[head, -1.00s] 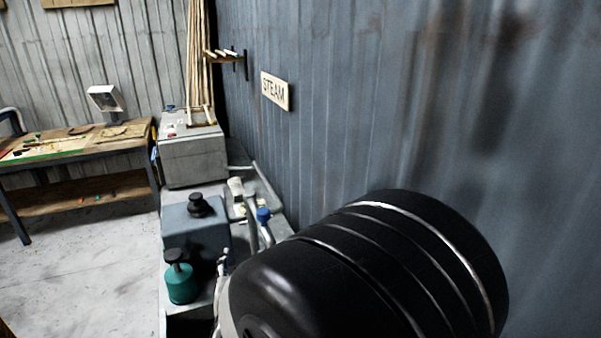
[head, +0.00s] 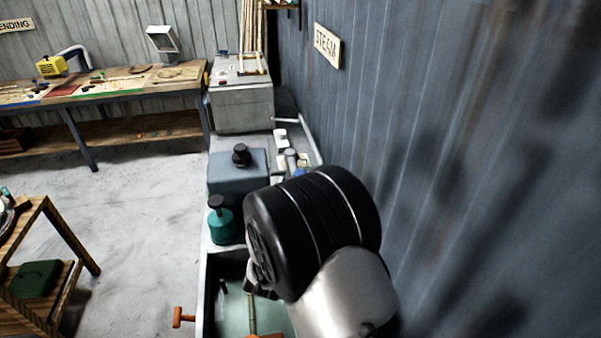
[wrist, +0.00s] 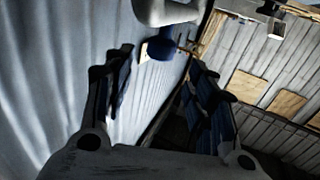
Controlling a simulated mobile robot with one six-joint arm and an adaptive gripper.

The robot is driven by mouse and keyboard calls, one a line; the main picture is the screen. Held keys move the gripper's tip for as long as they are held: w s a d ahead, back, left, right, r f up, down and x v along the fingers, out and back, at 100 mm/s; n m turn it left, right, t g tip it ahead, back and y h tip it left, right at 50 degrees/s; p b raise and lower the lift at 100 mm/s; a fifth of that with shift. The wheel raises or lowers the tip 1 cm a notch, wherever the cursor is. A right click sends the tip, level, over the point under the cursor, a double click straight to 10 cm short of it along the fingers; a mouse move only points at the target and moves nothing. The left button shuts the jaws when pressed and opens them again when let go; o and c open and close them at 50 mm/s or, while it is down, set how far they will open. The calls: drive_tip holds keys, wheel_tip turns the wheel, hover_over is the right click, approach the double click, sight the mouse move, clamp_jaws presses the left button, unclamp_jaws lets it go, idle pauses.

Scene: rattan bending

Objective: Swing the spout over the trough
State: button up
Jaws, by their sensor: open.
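In the wrist view a pale grey pipe (wrist: 167,10) with a round blue end (wrist: 160,47) shows at the top; it seems to be the spout. It lies beyond my gripper (wrist: 155,88), whose two dark fingers stand apart with nothing between them. I cannot judge the gap to the pipe. In the head view a short grey pipe end (head: 290,158) shows just above my black arm joint, which hides the parts below it. The trough (head: 203,285) is at the bottom, with a pale rim and greenish inside, partly covered by my arm.
A grey-blue tank (head: 232,178) with a black knob and a teal bottle (head: 222,224) stand beyond the trough. An orange handle (head: 182,317) sticks out at its left. The corrugated wall (head: 450,150) closes the right side. Open floor (head: 135,220) lies left, before the workbench (head: 105,85).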

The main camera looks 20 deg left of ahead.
sight(300, 173)
drive_tip(key=w, duration=0.8)
drive_tip(key=shift+a, duration=0.2)
clamp_jaws()
idle(0.4)
